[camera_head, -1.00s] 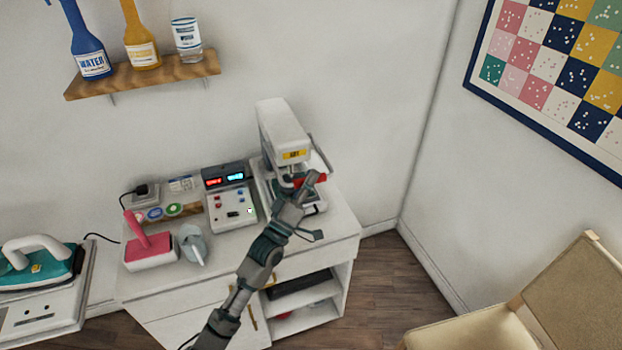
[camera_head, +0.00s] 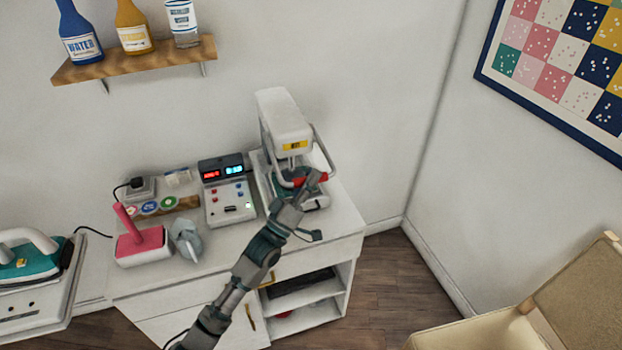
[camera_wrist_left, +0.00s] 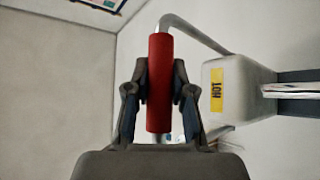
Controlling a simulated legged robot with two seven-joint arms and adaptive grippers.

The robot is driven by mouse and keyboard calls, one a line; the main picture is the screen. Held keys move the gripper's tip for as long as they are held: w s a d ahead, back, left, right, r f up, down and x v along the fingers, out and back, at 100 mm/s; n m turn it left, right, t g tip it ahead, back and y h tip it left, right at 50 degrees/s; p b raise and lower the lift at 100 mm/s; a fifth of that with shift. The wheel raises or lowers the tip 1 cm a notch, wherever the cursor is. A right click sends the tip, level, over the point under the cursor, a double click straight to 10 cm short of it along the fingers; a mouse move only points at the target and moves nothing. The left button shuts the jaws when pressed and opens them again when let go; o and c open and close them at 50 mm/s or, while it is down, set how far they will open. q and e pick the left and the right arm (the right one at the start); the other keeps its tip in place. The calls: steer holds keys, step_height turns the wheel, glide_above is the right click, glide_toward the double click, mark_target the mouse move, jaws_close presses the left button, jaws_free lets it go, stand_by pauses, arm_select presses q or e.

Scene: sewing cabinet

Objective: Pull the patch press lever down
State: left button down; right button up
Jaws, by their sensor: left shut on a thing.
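The patch press (camera_head: 284,121) stands at the right end of the white cabinet, with a yellow HOT label on its white head. Its lever is a bent metal bar (camera_head: 325,146) with a red grip (camera_head: 318,179). My left gripper (camera_head: 311,181) is at the front of the press, shut on the red grip. In the left wrist view the red grip (camera_wrist_left: 160,82) lies between the two fingers, and the HOT label (camera_wrist_left: 216,90) is to the right. The lower press plate is partly hidden by my gripper. My right gripper is not in view.
A control box (camera_head: 228,198) with lit displays stands left of the press. A pink-handled tool (camera_head: 140,244), a grey object (camera_head: 187,240) and a teal iron (camera_head: 30,262) are further left. A bottle shelf (camera_head: 135,64) hangs above. A chair (camera_head: 570,300) is at lower right.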

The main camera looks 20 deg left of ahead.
arm_select(q)
steer(key=shift+r, duration=0.1)
steer(key=c, duration=1)
jaws_free()
steer(key=shift+s+f, duration=0.1)
steer(key=shift+f, duration=0.1)
steer(key=v, duration=1.1)
steer(key=shift+s+a+f, duration=0.2)
steer(key=shift+s+f, duration=0.05)
